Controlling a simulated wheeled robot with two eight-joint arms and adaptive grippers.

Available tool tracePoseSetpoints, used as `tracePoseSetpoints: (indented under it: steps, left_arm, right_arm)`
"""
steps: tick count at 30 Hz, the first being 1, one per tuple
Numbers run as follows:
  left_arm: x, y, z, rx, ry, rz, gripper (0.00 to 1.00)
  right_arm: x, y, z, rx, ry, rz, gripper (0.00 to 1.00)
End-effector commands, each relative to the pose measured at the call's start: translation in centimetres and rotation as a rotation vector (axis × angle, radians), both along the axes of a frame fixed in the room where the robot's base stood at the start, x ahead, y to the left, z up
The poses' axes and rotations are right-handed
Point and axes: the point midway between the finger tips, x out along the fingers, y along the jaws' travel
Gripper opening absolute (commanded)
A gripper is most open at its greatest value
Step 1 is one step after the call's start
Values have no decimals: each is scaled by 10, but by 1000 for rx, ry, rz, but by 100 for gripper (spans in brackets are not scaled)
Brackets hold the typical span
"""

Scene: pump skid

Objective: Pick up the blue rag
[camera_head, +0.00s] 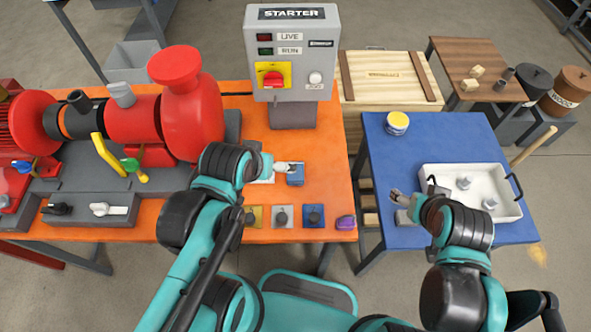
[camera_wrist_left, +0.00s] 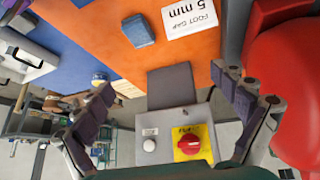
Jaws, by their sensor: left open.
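The blue rag (camera_head: 296,176) lies folded on the orange bench top, just in front of the starter box's foot. It also shows in the left wrist view (camera_wrist_left: 138,31), near the top edge. My left gripper (camera_head: 284,167) is close above the rag in the head view and covers part of that area. In the left wrist view my left gripper (camera_wrist_left: 168,84) has its fingers spread wide with nothing between them, and the rag is outside them. My right gripper (camera_head: 400,199) is over the blue table; its jaws are too small to judge.
A white card (camera_wrist_left: 189,16) reading "FOOT GAP 5 mm" lies beside the rag. The starter box (camera_head: 292,50) stands behind it, the red pump (camera_head: 190,110) to the left. Coloured blocks (camera_head: 282,217) and a purple item (camera_head: 345,222) line the front edge. A white tray (camera_head: 470,175) is at right.

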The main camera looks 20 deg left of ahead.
Motion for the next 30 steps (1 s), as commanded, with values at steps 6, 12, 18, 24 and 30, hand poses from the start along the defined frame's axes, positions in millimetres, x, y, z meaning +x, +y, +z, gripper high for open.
tracePoseSetpoints:
  steps: [6,12,18,24,30]
  left_arm:
    - [35,-11,-7,-252,174,436,97]
    - [71,-24,-35,-434,339,984,97]
    - [96,-35,-71,-501,419,1457,97]
    - [103,-40,-90,-511,431,1675,97]
    - [103,-41,-113,-513,431,1698,97]
  right_arm:
    - [0,0,1,0,0,0,68]
    - [0,0,2,0,0,0,68]
    - [0,0,3,0,0,0,68]
    - [0,0,2,0,0,0,68]
    - [0,0,-7,0,0,0,68]
